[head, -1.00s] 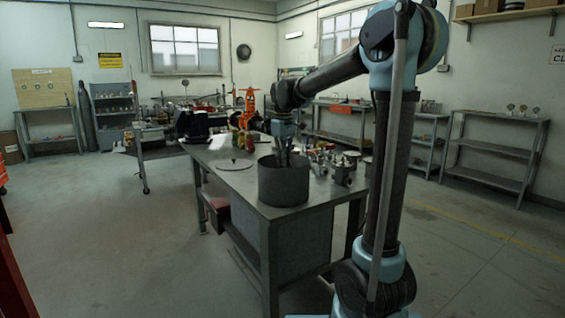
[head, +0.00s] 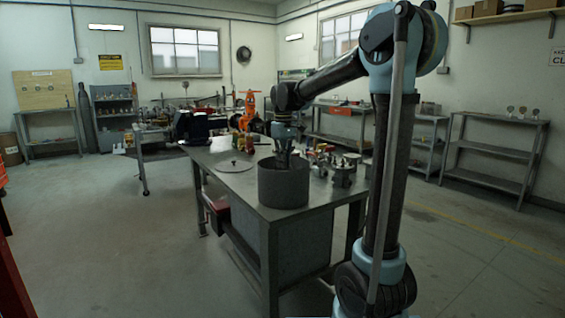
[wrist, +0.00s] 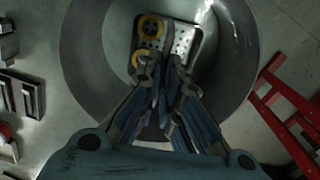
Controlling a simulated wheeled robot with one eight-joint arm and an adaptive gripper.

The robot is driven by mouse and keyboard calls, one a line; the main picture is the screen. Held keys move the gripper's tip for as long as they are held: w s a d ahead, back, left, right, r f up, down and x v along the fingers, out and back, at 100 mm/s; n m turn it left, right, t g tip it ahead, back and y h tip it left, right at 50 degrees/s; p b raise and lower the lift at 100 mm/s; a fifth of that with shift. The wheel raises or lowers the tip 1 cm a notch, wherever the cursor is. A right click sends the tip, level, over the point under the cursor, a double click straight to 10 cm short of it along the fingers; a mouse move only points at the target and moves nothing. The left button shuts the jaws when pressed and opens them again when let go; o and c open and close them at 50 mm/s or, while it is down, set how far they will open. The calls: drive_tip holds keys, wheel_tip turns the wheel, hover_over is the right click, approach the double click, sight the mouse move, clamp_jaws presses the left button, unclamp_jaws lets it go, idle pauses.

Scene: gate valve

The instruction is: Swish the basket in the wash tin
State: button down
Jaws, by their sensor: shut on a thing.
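The wash tin (head: 284,190) is a grey, open-topped cylinder standing at the near end of the metal bench. In the wrist view its wide wall (wrist: 84,50) rings the gripper. The basket (wrist: 186,40) is a perforated metal tray inside the tin, with yellow ring-shaped parts (wrist: 151,27) in it. My gripper (wrist: 163,62) reaches down into the tin with its fingers close together, shut at the basket. In the head view my gripper (head: 284,156) enters the tin from above, and its fingertips and the basket are hidden by the tin's wall.
A flat round disc (head: 234,166) lies on the bench (head: 240,190) left of the tin. Metal fittings (head: 343,173) stand close to its right. An orange valve-like object (head: 246,113) stands farther back. A red frame (wrist: 287,112) shows beside the tin in the wrist view.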

drive_tip(key=shift+f, duration=0.15)
drive_tip(key=shift+r, duration=0.7)
drive_tip(key=shift+f, duration=0.7)
drive_tip(key=shift+r, duration=0.8)
idle(2.1)
wheel_tip(320, 180, up, 13)
drive_tip(key=shift+r, duration=0.15)
idle(2.7)
